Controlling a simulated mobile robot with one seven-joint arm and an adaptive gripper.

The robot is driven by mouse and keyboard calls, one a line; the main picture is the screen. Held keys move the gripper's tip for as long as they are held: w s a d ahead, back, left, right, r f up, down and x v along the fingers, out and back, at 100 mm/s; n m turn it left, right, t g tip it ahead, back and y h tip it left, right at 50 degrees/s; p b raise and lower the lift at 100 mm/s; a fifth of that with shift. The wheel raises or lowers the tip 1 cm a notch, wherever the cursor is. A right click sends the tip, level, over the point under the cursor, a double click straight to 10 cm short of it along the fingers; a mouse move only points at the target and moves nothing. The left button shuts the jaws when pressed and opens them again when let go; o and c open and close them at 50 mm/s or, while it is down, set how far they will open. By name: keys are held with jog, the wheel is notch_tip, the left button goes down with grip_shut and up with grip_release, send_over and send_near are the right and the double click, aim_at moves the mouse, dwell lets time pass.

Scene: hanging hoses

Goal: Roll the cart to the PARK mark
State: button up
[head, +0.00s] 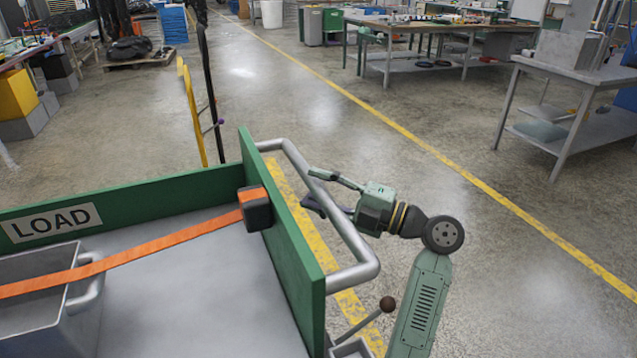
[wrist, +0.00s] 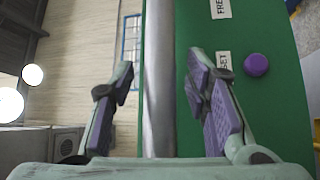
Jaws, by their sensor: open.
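The cart has green walls (head: 290,240), a grey deck (head: 190,290) and a LOAD label. Its grey tube handle (head: 345,225) stands out from the right-hand end wall. My gripper (head: 320,188) is open at the handle. In the wrist view the handle bar (wrist: 159,90) runs between the two spread fingers, with a gap on each side. A lever with a round dark knob (head: 388,304) sits low beside the end wall. In the wrist view the purple knob (wrist: 256,65) is level with the SET label (wrist: 224,66); a FREE label (wrist: 220,8) is farther up. No PARK lettering shows.
An orange strap (head: 150,247) crosses a grey bin (head: 30,300) on the deck. A yellow stripe (head: 283,190) passes under the handle; a long yellow floor line (head: 420,145) runs to the right. A yellow post (head: 193,110) stands behind the cart. Workbenches (head: 580,80) stand right; the middle floor is clear.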

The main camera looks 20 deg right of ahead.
jog(key=shift+w+a, duration=0.1)
jog(key=shift+c, duration=0.4)
grip_shut()
dwell(0.5)
